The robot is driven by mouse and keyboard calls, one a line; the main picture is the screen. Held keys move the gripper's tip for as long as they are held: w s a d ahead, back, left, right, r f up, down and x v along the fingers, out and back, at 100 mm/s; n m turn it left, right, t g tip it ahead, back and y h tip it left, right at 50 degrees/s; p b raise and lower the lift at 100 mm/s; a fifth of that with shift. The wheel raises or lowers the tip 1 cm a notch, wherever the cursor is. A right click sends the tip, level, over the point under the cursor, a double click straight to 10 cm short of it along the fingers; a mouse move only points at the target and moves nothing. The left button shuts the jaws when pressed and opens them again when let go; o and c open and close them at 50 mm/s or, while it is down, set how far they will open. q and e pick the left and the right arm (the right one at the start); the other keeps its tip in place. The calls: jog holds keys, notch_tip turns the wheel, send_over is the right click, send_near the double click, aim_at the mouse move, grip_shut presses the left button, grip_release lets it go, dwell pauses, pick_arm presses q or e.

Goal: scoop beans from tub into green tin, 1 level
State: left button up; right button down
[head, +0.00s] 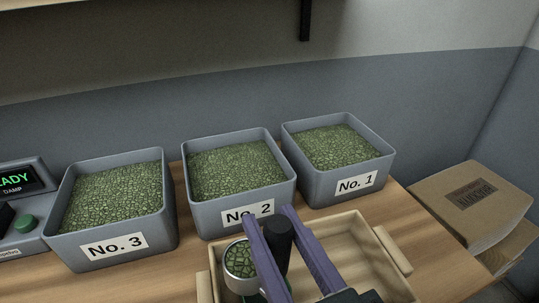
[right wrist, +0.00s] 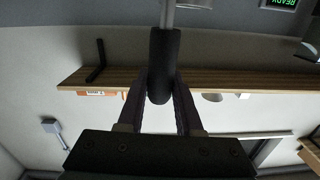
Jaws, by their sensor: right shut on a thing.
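My right gripper (head: 268,222) is shut on the black handle (head: 278,240) of the scoop, with purple fingers on either side. The handle and its metal shaft (right wrist: 168,14) also show in the right wrist view. A round metal cup (head: 240,262) full of green beans, seemingly the scoop's bowl, is just left of the handle, above the wooden tray. A dark green edge shows under the cup, perhaps the green tin; most of it is hidden. Grey tubs No. 3 (head: 115,247), No. 2 (head: 205,217) and No. 1 (head: 355,186) hold green beans. My left gripper is out of view.
The wooden tray (head: 392,250) stands at the front of the table (head: 405,208), close before tubs No. 2 and No. 1. A machine with a lit display (head: 14,181) is at the far left. A cardboard box (head: 470,200) is at the right.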

jog(key=shift+w+d+f+m+g, duration=0.2)
jog(key=shift+w+d+f+m, duration=0.05)
jog(key=shift+f+m, duration=0.15)
jog(key=shift+w+d+f+m+g, duration=0.2)
jog(key=shift+f+m, duration=0.1)
jog(key=shift+f, duration=0.1)
pick_arm(q)
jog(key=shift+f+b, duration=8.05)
jog(key=shift+b, duration=0.05)
pick_arm(e)
jog(key=shift+w+d+f+m+g+y, duration=1)
jog(key=shift+f+m+g, duration=0.55)
jog(key=shift+f+m, duration=1)
jog(key=shift+w+d+f+m+g+y, duration=0.95)
jog(key=shift+f+m+g, duration=0.65)
jog(key=shift+f+m, duration=0.9)
jog(key=shift+w+d+f+m+g+y, duration=0.75)
jog(key=shift+w+d+f+m+g, duration=0.65)
jog(key=shift+f+m, duration=1.15)
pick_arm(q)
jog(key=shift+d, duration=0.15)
pick_arm(e)
jog(key=shift+s+a+f+n, duration=0.1)
jog(key=shift+a+f+n, duration=0.15)
jog(key=shift+f+n, duration=0.2)
